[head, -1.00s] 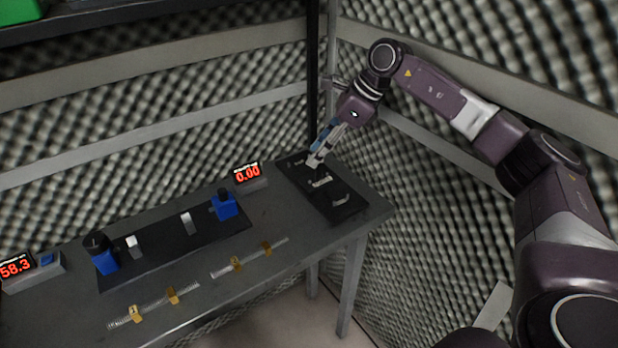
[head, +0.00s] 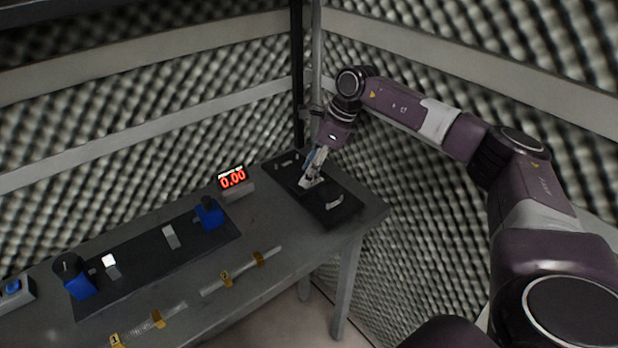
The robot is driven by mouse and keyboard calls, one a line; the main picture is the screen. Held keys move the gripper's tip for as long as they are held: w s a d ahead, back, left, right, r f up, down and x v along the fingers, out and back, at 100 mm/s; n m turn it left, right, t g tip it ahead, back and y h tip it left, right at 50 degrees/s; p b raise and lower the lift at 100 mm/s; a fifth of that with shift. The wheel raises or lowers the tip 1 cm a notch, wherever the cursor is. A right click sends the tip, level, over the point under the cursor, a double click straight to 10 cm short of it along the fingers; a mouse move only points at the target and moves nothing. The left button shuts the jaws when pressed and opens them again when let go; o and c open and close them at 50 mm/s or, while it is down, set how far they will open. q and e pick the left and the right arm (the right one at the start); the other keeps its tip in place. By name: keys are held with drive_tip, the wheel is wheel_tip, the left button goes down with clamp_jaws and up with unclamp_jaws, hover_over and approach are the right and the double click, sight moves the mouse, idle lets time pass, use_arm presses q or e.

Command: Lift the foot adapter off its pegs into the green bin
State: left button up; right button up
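A black board (head: 345,216) lies at the right end of the grey table and bears several small light-grey pieces. One piece (head: 334,202) is near its front, and another (head: 287,161) is near its back. I cannot tell for sure which piece is the foot adapter, and the pegs are too small to make out. My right gripper (head: 311,180) points down at the middle of this board, at or just over a pale piece there. Its fingers are too small and blurred to show whether they are open or shut. The green bin and my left gripper are out of view.
A long black plate (head: 150,272) with blue blocks (head: 209,214) lies left of the board. A red 0.00 display (head: 233,180) stands behind. Rods with yellow clips (head: 226,279) lie along the front edge. Foam walls and a dark post (head: 298,80) close in behind.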

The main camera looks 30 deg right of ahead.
drive_tip(key=shift+f, duration=0.1)
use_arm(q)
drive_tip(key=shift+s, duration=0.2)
use_arm(e)
clamp_jaws()
drive_tip(key=shift+r, duration=0.2)
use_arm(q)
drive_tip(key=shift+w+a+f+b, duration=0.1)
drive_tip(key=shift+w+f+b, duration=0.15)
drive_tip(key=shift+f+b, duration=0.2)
use_arm(e)
wheel_tip(320, 180, up, 20)
drive_tip(key=shift+f, duration=0.15)
